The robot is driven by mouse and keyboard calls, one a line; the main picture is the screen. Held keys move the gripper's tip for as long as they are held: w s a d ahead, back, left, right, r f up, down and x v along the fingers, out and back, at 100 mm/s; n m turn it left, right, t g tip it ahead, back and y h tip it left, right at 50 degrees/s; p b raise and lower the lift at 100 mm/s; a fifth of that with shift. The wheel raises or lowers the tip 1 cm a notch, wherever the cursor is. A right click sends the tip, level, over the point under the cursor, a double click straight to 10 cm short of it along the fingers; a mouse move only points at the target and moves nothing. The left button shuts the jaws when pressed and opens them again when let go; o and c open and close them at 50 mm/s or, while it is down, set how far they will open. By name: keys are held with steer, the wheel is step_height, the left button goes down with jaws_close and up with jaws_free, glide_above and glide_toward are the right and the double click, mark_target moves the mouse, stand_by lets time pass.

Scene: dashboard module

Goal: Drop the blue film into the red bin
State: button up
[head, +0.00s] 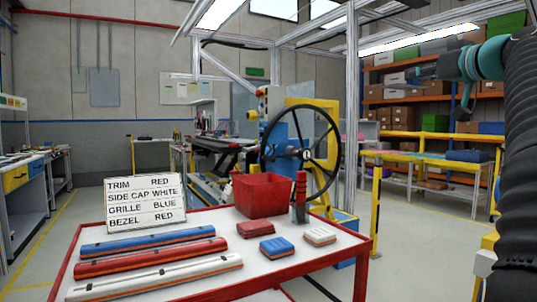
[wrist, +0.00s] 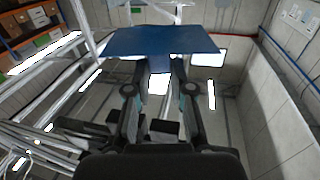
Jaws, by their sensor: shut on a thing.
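The blue film (wrist: 162,40) is a flat blue sheet held at the fingertips of my gripper (wrist: 160,66) in the wrist view. The gripper is shut on it, and the sheet spreads out beyond both fingers. In the head view my arm is raised at the right edge, and the film cannot be made out there. The red bin (head: 263,196) stands on the red-edged white table top (head: 200,219), open at the top. My arm is up and to the right of the bin in that view. The bin does not show in the wrist view.
A sign (head: 130,212) stands left of the bin. Blue, red and white long bars (head: 150,262) lie in front, with small blocks (head: 277,248) at the right. A dark-and-red bottle (head: 300,198) stands beside the bin. A steering wheel (head: 305,137) rises behind.

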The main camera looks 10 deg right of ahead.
steer(key=w+a+f+y+b, duration=0.1)
steer(key=w+a+f+b, duration=0.1)
steer(key=w+a+f, duration=0.4)
steer(key=w+a+f+y+b, duration=0.1)
steer(key=w+a+f+b, duration=0.2)
steer(key=w, duration=0.6)
steer(key=w+a+f+n+y+b, duration=0.15)
steer(key=w+a+f, duration=0.35)
steer(key=a, duration=0.5)
steer(key=w+a+f+n+b, duration=0.1)
steer(key=w+a+f+b, duration=0.1)
steer(key=w+a+f, duration=0.6)
steer(key=shift+g, duration=0.4)
steer(key=f+b, duration=0.1)
steer(key=s+a+f+b, duration=0.2)
steer(key=b, duration=0.1)
steer(key=shift+s+f, duration=0.15)
steer(key=shift+f, duration=0.1)
steer(key=o, duration=0.8)
